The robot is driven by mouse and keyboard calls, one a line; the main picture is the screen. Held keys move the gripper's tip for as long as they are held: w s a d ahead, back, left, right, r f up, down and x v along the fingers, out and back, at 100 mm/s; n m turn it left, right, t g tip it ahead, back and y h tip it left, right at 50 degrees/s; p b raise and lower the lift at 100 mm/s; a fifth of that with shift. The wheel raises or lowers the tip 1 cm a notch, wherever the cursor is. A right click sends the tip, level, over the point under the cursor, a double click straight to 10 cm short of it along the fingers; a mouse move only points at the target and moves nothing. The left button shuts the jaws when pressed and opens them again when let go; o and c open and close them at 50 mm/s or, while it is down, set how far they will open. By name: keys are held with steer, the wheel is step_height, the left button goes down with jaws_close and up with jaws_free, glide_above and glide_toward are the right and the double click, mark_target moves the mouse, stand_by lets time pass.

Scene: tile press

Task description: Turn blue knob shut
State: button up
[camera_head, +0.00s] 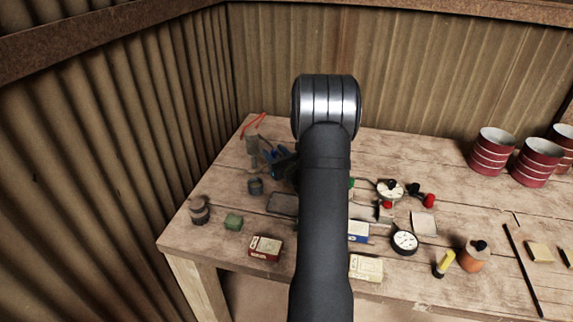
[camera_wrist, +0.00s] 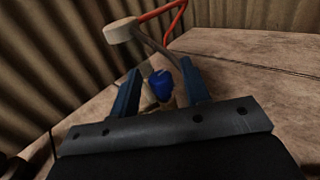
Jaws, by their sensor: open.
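The blue knob (camera_wrist: 160,84) shows in the wrist view between the two fingers of my gripper (camera_wrist: 160,80). The fingers are spread, with a gap visible on each side of the knob. A pale fitting shows just beside and below the knob, partly hidden by the gripper body. In the head view my gripper (camera_head: 280,165) is at the left back of the bench, partly behind my arm, beside a grey upright device (camera_head: 252,146). Small blue patches show there, but I cannot tell knob from fingers.
A red looped handle (camera_wrist: 175,14) and a pale round end on a grey rod (camera_wrist: 121,30) stand just beyond the fingers. The wooden bench (camera_head: 400,150) holds gauges, small boxes and red-white cans (camera_head: 493,151). Corrugated walls close off the left and back.

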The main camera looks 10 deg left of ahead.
steer(key=v, duration=1.6)
steer(key=shift+s+d, duration=0.25)
steer(key=x, duration=1.7)
steer(key=shift+w+a, duration=0.15)
